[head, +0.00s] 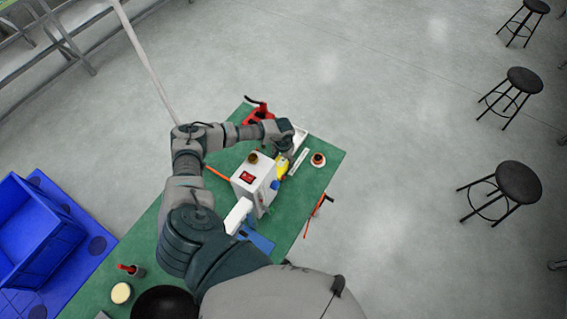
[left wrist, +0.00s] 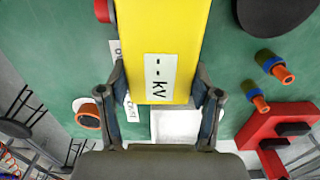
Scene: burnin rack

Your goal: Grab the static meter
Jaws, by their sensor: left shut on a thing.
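The static meter (left wrist: 159,40) is a yellow box with a white label reading "-- KV" in the left wrist view. It lies between the two fingers of my left gripper (left wrist: 163,95), which is shut on it. In the head view, a small yellow part of the meter (head: 282,166) shows beside the grey-white box, and my left gripper (head: 286,150) is over it at the far end of the green table. The rest of the meter is hidden there by the gripper. My right gripper is not in view.
The green table (head: 323,153) holds a grey-white box (head: 252,183) with a red display, a red tool (head: 257,112) and a small orange-and-white roll (head: 318,159). A blue crate (head: 40,228) stands at left. Black stools (head: 519,182) stand on open floor at right.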

